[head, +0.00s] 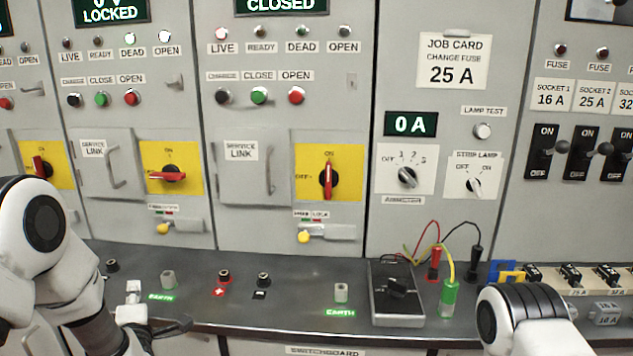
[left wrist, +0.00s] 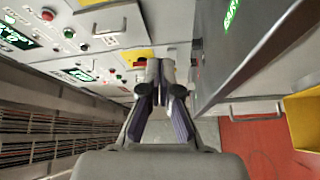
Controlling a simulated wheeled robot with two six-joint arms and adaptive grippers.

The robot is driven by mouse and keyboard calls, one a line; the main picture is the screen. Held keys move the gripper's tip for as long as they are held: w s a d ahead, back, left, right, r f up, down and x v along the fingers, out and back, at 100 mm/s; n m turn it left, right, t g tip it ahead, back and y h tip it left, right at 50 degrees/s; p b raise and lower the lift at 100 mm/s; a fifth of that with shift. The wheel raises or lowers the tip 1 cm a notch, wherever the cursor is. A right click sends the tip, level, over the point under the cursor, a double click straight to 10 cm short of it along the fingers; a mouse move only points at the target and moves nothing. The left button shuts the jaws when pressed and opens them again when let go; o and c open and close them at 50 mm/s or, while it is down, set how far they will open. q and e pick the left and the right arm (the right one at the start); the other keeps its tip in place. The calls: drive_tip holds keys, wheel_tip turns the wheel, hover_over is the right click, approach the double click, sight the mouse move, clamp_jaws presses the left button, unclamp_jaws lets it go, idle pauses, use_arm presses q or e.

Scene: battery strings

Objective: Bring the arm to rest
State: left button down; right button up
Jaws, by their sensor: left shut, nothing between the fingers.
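My left gripper (left wrist: 160,66) is shut and empty in the left wrist view, with its two dark fingers together. It points towards the switchboard front, and the counter (left wrist: 232,50) edge runs along its right side. In the head view my left arm comes in at the lower left, in front of the counter's left end. My right arm shows at the lower right as a white rounded link; its gripper is out of sight.
Red-handled switches (head: 328,180) on yellow plates line the panels. A black test box (head: 397,297) with red, black and green-yellow leads stands on the counter. Fuse blocks (head: 571,276) are at the right. The left wrist view shows a yellow bin (left wrist: 303,118) beside red floor.

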use_arm(q)
drive_tip(key=s+d+f+m+g+h+p, duration=0.1)
drive_tip(key=s+d+f+m+g+h, duration=0.1)
drive_tip(key=s+f, duration=0.45)
drive_tip(key=s+d+f+m+g+h, duration=0.2)
drive_tip(key=s+f+m+g, duration=0.15)
drive_tip(key=f, duration=0.65)
drive_tip(key=s+d+f+m+g+h+p, duration=0.1)
drive_tip(key=s+d+f+m+g, duration=0.1)
drive_tip(key=s+f, duration=0.45)
drive_tip(key=s+d+f+m+g+h, duration=0.1)
drive_tip(key=s+d+f+m+g, duration=0.1)
drive_tip(key=s, duration=0.5)
drive_tip(key=s+d+f+m+g+h, duration=0.1)
drive_tip(key=s+d+f+m+g, duration=0.1)
drive_tip(key=s+m, duration=0.4)
drive_tip(key=s+d+f+m+g+h, duration=0.1)
drive_tip(key=s+f+m+g, duration=0.3)
drive_tip(key=s, duration=0.4)
drive_tip(key=shift+d+m+g+p, duration=0.3)
drive_tip(key=shift+d+m+g, duration=0.1)
drive_tip(key=shift+m+g, duration=0.2)
drive_tip(key=shift+w+f, duration=0.1)
